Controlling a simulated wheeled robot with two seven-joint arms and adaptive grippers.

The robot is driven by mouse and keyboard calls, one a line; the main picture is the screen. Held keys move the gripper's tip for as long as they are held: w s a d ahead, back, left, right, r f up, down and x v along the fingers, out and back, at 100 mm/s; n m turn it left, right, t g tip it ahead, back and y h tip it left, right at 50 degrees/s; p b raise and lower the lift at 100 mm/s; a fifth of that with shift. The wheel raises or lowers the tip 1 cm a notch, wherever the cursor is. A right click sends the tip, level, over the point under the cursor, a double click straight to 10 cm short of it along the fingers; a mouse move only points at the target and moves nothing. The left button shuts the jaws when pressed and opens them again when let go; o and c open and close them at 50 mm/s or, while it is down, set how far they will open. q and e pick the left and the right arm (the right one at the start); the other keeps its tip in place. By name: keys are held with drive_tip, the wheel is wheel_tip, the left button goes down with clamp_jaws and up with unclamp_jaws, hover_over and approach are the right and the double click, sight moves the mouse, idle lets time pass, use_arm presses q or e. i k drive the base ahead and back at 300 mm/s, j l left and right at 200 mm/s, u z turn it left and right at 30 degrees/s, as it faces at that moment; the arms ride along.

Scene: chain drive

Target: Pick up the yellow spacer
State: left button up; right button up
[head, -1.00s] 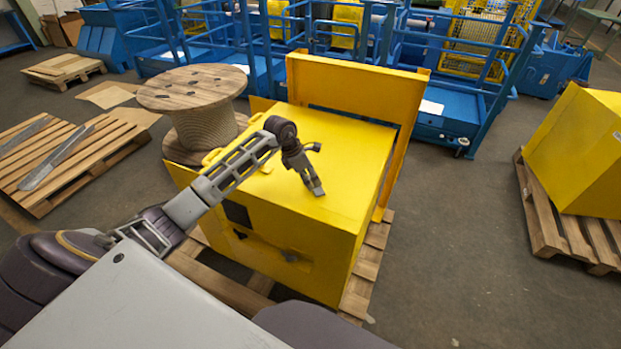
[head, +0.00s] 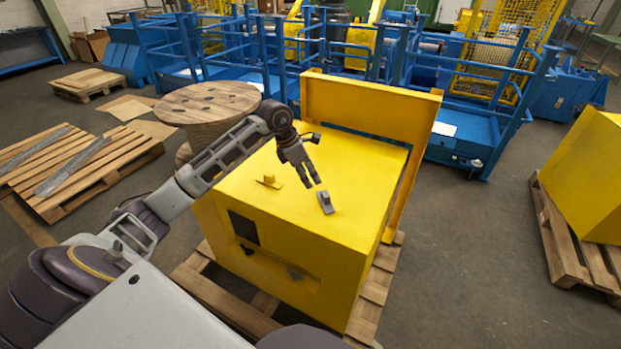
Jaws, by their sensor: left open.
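The yellow spacer (head: 270,181) is a small yellow piece with a raised part, lying on the flat top of the large yellow box (head: 356,174). A small grey block (head: 326,203) sits on the same top, to the right of the spacer. My left gripper (head: 313,183) is open and points down over the box top, just above and behind the grey block. It is to the right of the spacer and apart from it. Whether its fingertips touch the grey block is hard to tell. My right gripper is not in view.
A yellow upright panel (head: 372,105) stands along the box's back edge. The box rests on a wooden pallet (head: 368,315). A wooden cable spool (head: 208,103) stands behind my left arm. The right part of the box top is clear.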

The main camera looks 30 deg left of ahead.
sight(268, 180)
drive_tip(key=u, duration=1.4)
